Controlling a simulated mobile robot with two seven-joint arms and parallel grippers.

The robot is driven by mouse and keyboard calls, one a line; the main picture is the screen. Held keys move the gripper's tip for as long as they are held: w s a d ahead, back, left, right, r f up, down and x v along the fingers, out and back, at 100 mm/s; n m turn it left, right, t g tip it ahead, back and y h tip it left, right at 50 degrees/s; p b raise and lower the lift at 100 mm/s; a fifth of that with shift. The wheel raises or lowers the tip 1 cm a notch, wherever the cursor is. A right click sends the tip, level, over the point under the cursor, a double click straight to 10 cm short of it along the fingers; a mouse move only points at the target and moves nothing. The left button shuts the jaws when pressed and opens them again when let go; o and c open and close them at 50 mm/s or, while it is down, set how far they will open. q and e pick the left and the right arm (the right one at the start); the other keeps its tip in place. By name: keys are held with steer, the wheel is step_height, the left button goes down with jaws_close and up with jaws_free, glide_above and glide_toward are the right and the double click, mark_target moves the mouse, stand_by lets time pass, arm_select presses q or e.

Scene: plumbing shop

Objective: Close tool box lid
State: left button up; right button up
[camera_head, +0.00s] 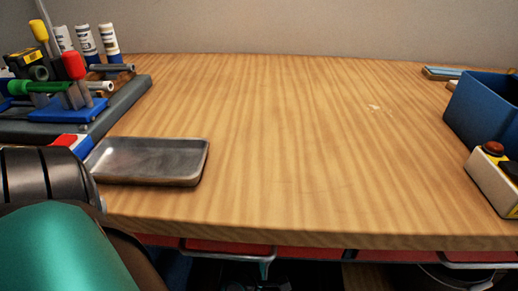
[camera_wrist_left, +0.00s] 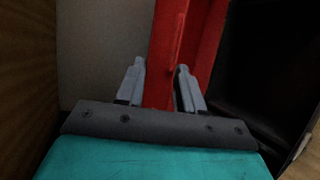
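My left arm enters the head view at the lower left, and its gripper is hidden there. In the left wrist view, my left gripper (camera_wrist_left: 160,75) is open, with its two grey fingers apart. A long red part (camera_wrist_left: 185,35), possibly of the tool box, runs upward beyond and between the fingers. I cannot tell whether the fingers touch it or whether it is the lid. In the head view, red surfaces (camera_head: 310,253) with grey edges show below the table's front edge. I cannot tell whether they belong to the tool box. My right gripper is in neither view.
The wooden table (camera_head: 290,150) is mostly clear in the middle. A metal tray (camera_head: 150,160) lies at its left front. A tool rack (camera_head: 75,115) with several tools stands behind it. A blue bin (camera_head: 485,110) and a box with a red button (camera_head: 495,175) stand at the right.

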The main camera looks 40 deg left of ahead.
arm_select(q)
steer(key=v, duration=0.7)
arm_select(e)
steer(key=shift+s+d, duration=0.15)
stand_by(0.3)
